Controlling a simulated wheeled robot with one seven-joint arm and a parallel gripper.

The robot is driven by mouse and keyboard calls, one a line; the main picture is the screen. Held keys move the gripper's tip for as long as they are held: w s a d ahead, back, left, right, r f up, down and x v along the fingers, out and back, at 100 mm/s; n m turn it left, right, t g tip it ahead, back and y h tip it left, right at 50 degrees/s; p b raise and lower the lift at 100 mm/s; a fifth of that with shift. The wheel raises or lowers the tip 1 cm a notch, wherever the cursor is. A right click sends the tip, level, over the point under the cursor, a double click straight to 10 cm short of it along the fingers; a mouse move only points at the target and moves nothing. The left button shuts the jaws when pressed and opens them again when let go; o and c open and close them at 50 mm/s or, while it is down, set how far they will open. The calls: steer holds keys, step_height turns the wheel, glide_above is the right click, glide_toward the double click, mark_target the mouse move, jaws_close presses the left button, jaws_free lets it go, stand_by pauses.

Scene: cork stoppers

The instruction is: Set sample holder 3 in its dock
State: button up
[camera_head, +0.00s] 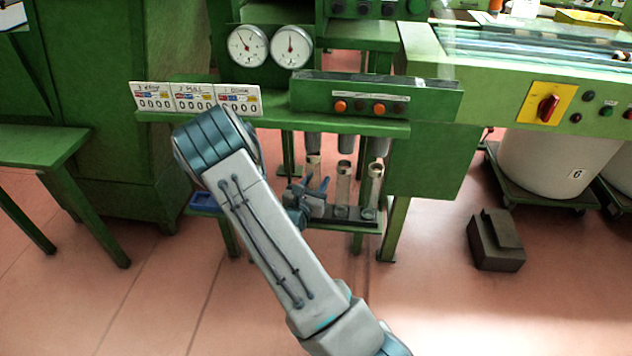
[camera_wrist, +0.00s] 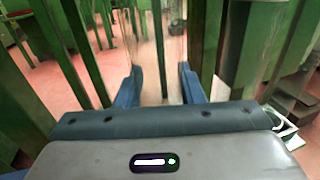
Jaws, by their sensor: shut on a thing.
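My gripper (camera_head: 308,188) is shut on a clear glass tube-like sample holder (camera_head: 314,170) at the left end of a row of three. In the wrist view my gripper's blue fingers (camera_wrist: 160,78) stand on both sides of this see-through holder (camera_wrist: 158,45). Two similar holders stand upright to its right, a middle one (camera_head: 343,186) and a right one (camera_head: 374,182). They stand on a dark rack (camera_head: 355,224) on the low green shelf. The foot of the held holder is partly hidden by my gripper, so I cannot tell whether it is seated. No number is readable on it.
Metal cylinders (camera_head: 345,144) hang above the holders under the green bench (camera_head: 400,129), leaving little headroom. Numbered counters (camera_head: 195,98) stand on the bench at left. A blue tray (camera_head: 205,203) is left of the rack. A dark block (camera_head: 495,240) lies on the floor at right.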

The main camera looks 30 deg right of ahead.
steer(key=shift+f+b, duration=0.8)
steer(key=shift+f, duration=0.55)
stand_by(1.1)
steer(key=o, duration=1.1)
steer(key=shift+c, duration=0.2)
steer(key=p+v, duration=0.3)
steer(key=v, duration=1.1)
steer(key=shift+d+r, duration=0.1)
